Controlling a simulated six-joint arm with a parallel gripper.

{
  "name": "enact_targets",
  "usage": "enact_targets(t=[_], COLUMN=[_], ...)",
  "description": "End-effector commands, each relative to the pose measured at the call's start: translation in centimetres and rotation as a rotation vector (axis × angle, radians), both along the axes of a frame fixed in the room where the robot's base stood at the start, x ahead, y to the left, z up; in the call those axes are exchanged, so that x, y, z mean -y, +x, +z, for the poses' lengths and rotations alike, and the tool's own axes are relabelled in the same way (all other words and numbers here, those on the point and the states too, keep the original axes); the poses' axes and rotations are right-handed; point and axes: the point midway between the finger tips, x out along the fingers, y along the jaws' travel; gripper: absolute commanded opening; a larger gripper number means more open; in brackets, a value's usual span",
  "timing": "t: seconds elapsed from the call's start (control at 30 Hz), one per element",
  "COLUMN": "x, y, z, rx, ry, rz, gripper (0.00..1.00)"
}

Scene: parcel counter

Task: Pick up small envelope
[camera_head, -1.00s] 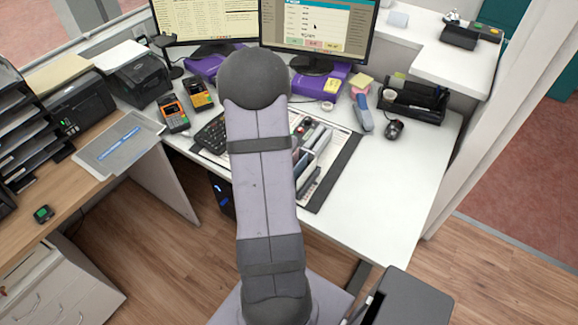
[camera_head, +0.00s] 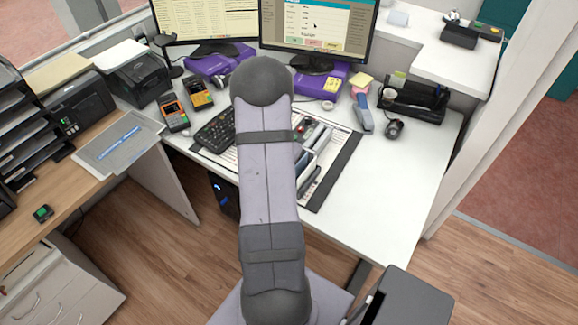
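I cannot make out a small envelope for certain. A flat grey piece with a blue strip (camera_head: 118,143) lies at the edge of the wooden counter on the left, and I cannot tell if it is an envelope. My grey arm stands upright in the middle of the view and covers part of the white desk. My gripper is not visible; its end of the arm is hidden behind the arm links.
The white desk (camera_head: 400,190) is bare at its right front. A keyboard (camera_head: 216,130), an organizer with small items (camera_head: 318,150), card terminals (camera_head: 173,112), a mouse (camera_head: 394,128) and two monitors (camera_head: 318,30) stand around the arm. Black letter trays (camera_head: 30,135) stand at left.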

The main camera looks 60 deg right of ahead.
Motion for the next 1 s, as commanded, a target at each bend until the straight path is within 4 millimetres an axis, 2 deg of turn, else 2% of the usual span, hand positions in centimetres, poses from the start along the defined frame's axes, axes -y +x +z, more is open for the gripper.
enact_targets(t=[0.93,1.0], x=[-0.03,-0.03], y=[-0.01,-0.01], z=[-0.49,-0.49], rx=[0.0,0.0], ry=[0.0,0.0], rz=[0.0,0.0], gripper=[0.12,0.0])
